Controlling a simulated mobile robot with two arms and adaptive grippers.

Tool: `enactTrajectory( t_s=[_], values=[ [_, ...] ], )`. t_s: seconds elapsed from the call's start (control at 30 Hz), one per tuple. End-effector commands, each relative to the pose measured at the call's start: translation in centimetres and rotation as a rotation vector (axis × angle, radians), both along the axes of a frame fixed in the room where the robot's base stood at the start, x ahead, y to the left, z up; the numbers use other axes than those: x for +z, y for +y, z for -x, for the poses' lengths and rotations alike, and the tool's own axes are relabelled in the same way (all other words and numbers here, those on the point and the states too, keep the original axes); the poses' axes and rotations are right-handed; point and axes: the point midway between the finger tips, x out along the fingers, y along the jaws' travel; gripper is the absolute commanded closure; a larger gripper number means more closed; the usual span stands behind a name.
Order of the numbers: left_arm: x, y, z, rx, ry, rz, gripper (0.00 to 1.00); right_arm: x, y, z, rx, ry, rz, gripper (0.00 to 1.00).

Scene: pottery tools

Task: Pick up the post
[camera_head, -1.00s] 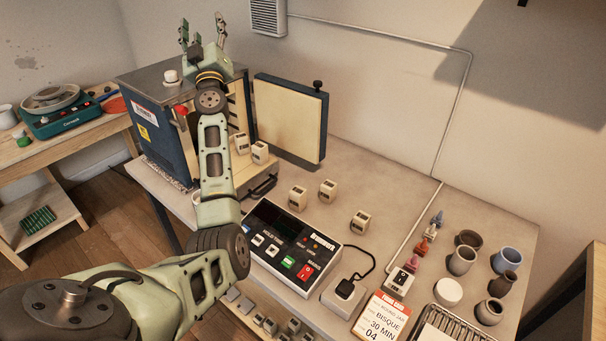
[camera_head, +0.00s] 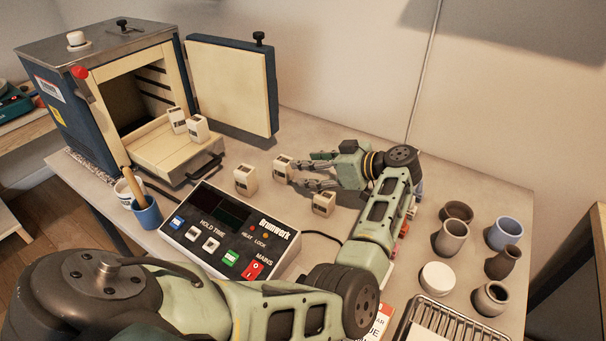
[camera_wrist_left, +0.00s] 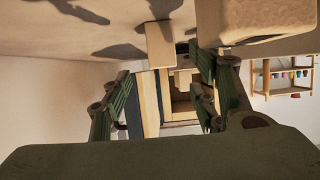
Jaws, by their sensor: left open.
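Several small cream posts with dark openings stand on the worktable. One post (camera_head: 283,168) is just ahead of my left gripper's fingertips, one (camera_head: 245,180) is further left, and one (camera_head: 323,203) is nearer, below the gripper. Two more posts (camera_head: 197,128) stand at the kiln's front. My left gripper (camera_head: 299,174) is open and low over the table, pointing left, with no post visibly held. In the left wrist view its fingers (camera_wrist_left: 160,102) are spread, with a cream block (camera_wrist_left: 160,45) above the gap and another close at upper right (camera_wrist_left: 250,18). My right gripper is out of view.
The open kiln (camera_head: 62,110) stands at back left, its door (camera_head: 230,85) swung right. A controller (camera_head: 225,232) and a blue cup (camera_head: 147,212) are in front. Several pots (camera_head: 452,238), a white disc (camera_head: 437,278) and a wire rack (camera_head: 415,318) occupy the right side.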

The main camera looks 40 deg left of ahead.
Motion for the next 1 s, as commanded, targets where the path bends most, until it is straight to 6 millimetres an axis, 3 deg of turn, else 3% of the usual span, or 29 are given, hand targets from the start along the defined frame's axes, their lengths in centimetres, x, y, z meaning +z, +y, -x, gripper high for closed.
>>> enactTrajectory(
  t_s=[0.23, 0.6, 0.83, 1.0],
  values=[
    [-0.9, 2.3, 0.5, 0.007, 0.006, 0.000, 0.45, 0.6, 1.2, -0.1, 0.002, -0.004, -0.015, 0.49],
    [-2.6, 6.6, 1.1, 0.006, 0.005, 0.000, 0.45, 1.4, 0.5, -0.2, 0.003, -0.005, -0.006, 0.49],
    [-2.8, 6.8, 1.1, 0.004, 0.003, 0.000, 0.45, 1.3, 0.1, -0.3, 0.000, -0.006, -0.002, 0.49],
    [-2.8, 6.8, 1.1, 0.004, 0.003, 0.000, 0.60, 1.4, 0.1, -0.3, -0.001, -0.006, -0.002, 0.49]
  ],
)
